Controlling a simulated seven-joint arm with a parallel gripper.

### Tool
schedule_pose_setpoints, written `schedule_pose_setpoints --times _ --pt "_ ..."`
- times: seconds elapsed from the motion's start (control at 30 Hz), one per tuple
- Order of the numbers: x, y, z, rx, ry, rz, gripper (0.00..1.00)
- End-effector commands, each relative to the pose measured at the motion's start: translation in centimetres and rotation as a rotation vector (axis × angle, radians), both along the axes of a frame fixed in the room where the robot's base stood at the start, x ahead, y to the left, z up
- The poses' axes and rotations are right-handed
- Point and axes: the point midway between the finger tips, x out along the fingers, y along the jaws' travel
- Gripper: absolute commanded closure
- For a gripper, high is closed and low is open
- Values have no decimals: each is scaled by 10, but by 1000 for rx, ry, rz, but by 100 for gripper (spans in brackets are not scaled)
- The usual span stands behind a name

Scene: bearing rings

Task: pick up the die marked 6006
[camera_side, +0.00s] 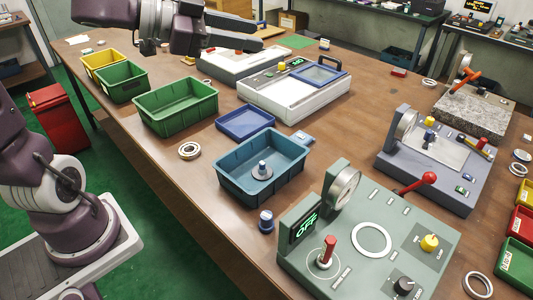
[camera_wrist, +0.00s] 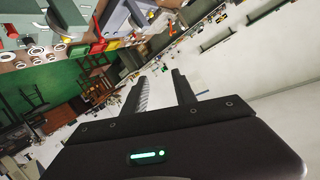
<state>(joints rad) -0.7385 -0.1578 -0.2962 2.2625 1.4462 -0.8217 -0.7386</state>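My gripper (camera_side: 250,32) is high above the far part of the table in the side view, away from the small parts. In the wrist view its two fingers (camera_wrist: 158,80) stand apart with nothing between them. A small blue piece with a pale top (camera_side: 266,222), possibly a die, stands on the table by the near corner of the blue bin (camera_side: 232,180). A similar piece on a grey disc (camera_side: 262,172) is inside that bin. No 6006 marking is readable, so I cannot tell which piece is that die.
A green-grey press panel (camera_side: 345,262) with a red-knobbed lever and an OFF display stands at the front right. Green bins (camera_side: 176,108), a flat blue tray (camera_side: 246,121) and a white machine (camera_side: 292,95) lie farther back. A bearing ring (camera_side: 189,151) lies left of the blue bin.

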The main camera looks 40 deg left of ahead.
Motion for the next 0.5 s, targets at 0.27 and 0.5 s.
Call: schedule_pose_setpoints --times 0.27,0.5 --pt "-85 -40 -35 -272 276 -461 67" --pt "-84 -43 -121 -270 270 -454 67"
